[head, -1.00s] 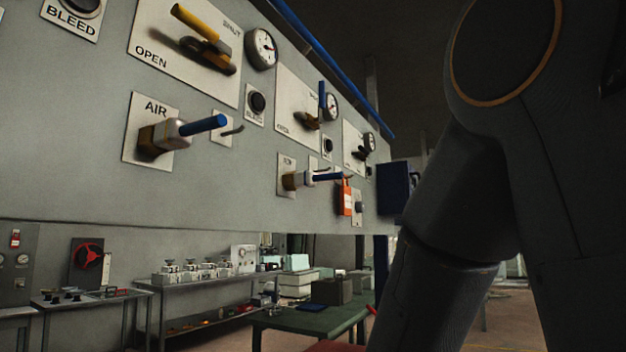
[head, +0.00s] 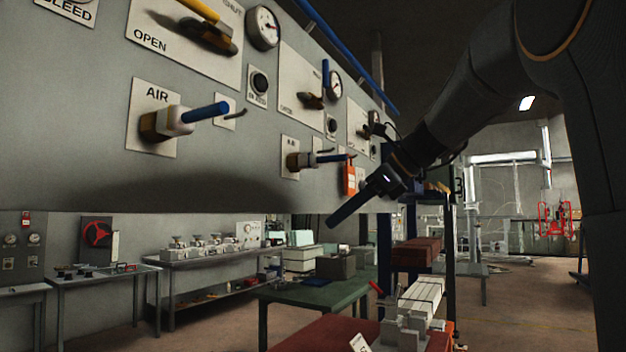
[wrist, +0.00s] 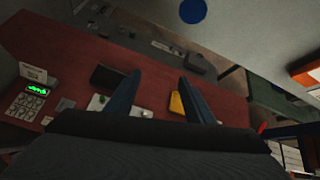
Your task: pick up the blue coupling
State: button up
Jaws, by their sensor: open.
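A blue cylindrical coupling (head: 206,112) sticks out from a pale and brass fitting on the AIR plate (head: 157,94) of the grey panel. A second, smaller blue coupling (head: 332,158) sits on a similar fitting further along the panel. My gripper (head: 335,218) is in front of the panel's lower edge, to the right of and below both couplings, apart from them. In the wrist view my two fingers (wrist: 158,82) are spread with nothing held between them. A round blue shape (wrist: 193,11) shows at the top there; I cannot tell which part it is.
An orange tag (head: 349,178) hangs on the panel beside the smaller coupling. Yellow (head: 199,10) and dark valve handles stick out above. A red bench (wrist: 60,60) with a keypad device (wrist: 29,105) and other items lies below my gripper. A green table (head: 310,293) stands behind.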

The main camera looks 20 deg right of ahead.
aim_at(318, 156)
jog(key=s+r+m, duration=0.1)
jog(key=r, duration=0.4)
jog(key=s+r+m+t+y, duration=0.1)
jog(key=r, duration=0.4)
jog(key=s+r+y, duration=0.1)
jog(key=r, duration=0.4)
jog(key=shift+a+r+m+t, duration=0.15)
jog(key=shift+a+m+t, duration=0.1)
jog(key=shift+m+t, duration=0.15)
jog(key=shift+p+x, duration=0.4)
jog(key=shift+x, duration=0.55)
jog(key=shift+p+x, duration=0.95)
jog(key=shift+x, duration=1.7)
jog(key=shift+w+d+r, duration=0.1)
jog(key=shift+w, duration=0.1)
grip_shut()
